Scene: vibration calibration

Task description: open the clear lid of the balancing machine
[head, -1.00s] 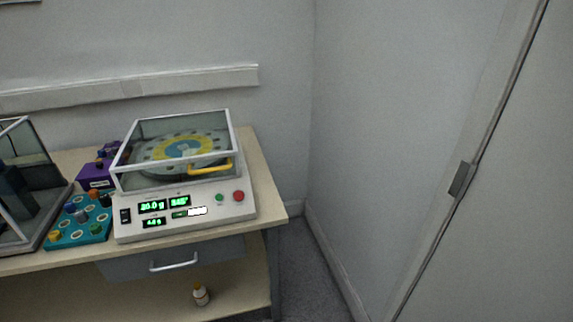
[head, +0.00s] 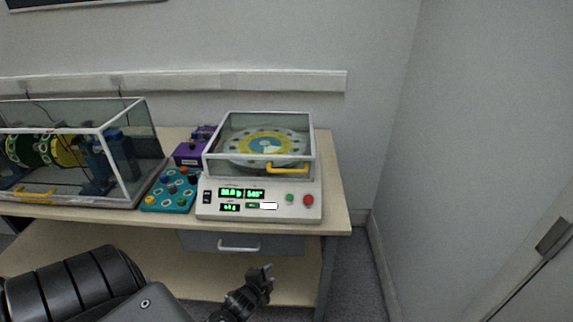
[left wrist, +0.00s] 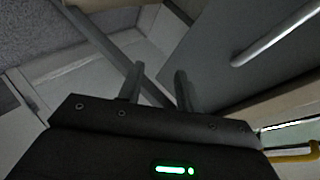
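The balancing machine (head: 260,201) is a white box with green displays, a green button and a red button. Its clear lid (head: 230,133) has a pale frame and lies closed over a yellow and blue disc (head: 266,145). The lid's yellow handle (head: 287,169) is at the front; a yellow bar, seemingly this handle, shows at the right edge of the left wrist view (left wrist: 298,156). My left gripper (head: 266,271) is below and in front of the machine, near the drawer. Its fingers stand apart with nothing between them (left wrist: 158,82). My right gripper is not in view.
The machine stands near the right end of a wooden bench (head: 335,205). A teal tray of coloured pieces (head: 168,204), a purple block (head: 188,155) and a larger clear enclosure (head: 150,135) are to its left. A drawer handle (head: 239,247) sits below. Floor is free at right.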

